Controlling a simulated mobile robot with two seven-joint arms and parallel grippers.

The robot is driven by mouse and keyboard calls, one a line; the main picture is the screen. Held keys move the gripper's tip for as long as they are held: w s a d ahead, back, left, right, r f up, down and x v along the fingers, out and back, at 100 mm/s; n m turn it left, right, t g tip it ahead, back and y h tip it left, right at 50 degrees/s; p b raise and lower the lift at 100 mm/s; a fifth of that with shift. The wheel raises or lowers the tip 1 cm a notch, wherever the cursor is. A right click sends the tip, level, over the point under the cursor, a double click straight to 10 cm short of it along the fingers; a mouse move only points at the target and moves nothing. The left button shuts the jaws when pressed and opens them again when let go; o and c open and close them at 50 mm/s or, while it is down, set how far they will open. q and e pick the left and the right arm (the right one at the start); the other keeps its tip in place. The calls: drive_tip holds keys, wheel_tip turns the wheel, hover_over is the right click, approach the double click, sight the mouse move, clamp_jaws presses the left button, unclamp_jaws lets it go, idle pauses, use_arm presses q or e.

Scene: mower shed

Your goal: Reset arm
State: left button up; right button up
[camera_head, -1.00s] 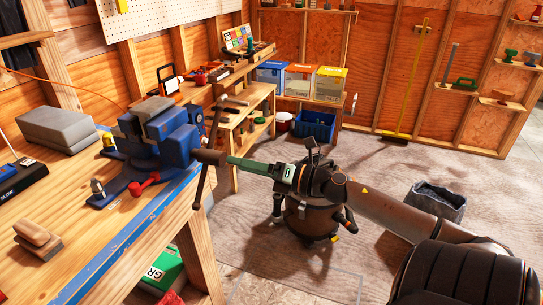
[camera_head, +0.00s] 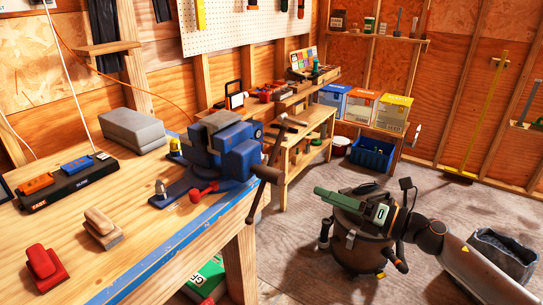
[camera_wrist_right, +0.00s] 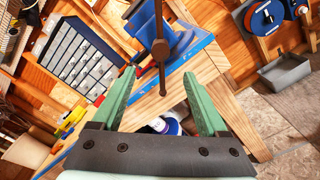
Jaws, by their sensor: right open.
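My right gripper (camera_head: 322,196) shows green fingers in the head view, out over the floor to the right of the bench. In the right wrist view the gripper (camera_wrist_right: 160,76) has its two fingers spread, with nothing held between them. A blue bench vise (camera_head: 238,158) is on the bench's edge, with a long brown handle bar (camera_head: 259,192). The gripper is apart from the handle in the head view. The vise (camera_wrist_right: 187,42) and its bar (camera_wrist_right: 160,50) also show beyond the fingertips in the right wrist view. My left gripper is not in view.
The wooden workbench (camera_head: 150,225) holds a red-handled block (camera_head: 43,264), a wooden block (camera_head: 101,225) and a grey case (camera_head: 133,130). A brown canister (camera_head: 358,255) stands on the floor below my right gripper. A dark bin (camera_head: 505,258) is at right.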

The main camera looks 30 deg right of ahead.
drive_tip(key=s+a+f+m+g+h+p, duration=0.15)
drive_tip(key=f+m+h, duration=0.25)
drive_tip(key=f+m, duration=0.55)
drive_tip(key=s+a+f+m+h+p, duration=0.2)
drive_tip(key=s+a+f+m+h, duration=0.1)
drive_tip(key=f+m, duration=0.6)
drive_tip(key=s+a+f+m+g+y, duration=0.1)
drive_tip(key=s+a+f+m+g, duration=0.2)
drive_tip(key=a, duration=0.6)
drive_tip(key=s+a+f+m+g+y+p, duration=0.1)
drive_tip(key=s+a+f+m+g, duration=0.2)
drive_tip(key=a, duration=0.7)
wheel_tip(320, 180, down, 5)
drive_tip(key=s+m, duration=0.2)
drive_tip(key=m, duration=0.2)
drive_tip(key=shift+s+r+p, duration=0.2)
drive_tip(key=shift+p, duration=0.1)
